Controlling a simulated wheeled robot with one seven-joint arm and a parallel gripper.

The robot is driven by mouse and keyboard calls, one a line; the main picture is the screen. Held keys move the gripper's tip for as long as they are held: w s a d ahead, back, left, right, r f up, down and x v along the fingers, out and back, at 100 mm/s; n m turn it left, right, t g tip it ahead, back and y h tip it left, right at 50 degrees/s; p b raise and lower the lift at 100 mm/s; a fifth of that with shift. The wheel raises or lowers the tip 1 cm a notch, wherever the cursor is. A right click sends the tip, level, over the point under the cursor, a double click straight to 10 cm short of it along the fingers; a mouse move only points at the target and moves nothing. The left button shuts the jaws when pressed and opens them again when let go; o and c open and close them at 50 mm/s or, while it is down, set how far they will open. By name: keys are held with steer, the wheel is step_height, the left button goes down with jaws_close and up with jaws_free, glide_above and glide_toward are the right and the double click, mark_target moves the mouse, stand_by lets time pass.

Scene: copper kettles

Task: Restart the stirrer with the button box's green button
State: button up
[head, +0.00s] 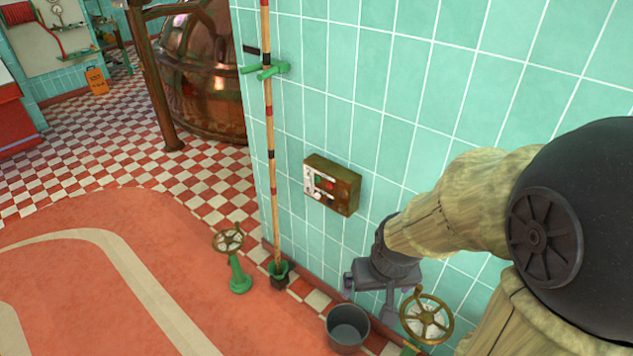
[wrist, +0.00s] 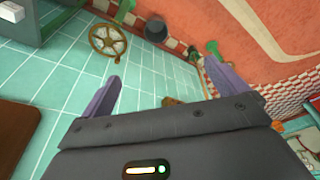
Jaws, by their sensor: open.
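The button box (head: 332,185) is a brown, copper-toned box on the green tiled wall in the middle of the head view. Its face has a pale marked panel at its left and small red and green spots; the single buttons are too small to tell well. My gripper (head: 369,293) is open and empty, below and to the right of the box, close to the wall and apart from the box. In the wrist view my gripper's (wrist: 160,70) two purple fingers stand wide apart. A small orange-brown patch shows between them, partly hidden by the gripper body; I cannot tell what it is.
A grey bucket (head: 348,328) and a brass handwheel (head: 426,317) stand below my gripper. A striped pole (head: 270,150) in a green foot and another handwheel (head: 228,240) are left of the box. A copper kettle (head: 205,85) stands farther back. The red floor at left is open.

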jaws_close()
stand_by(0.5)
stand_by(1.3)
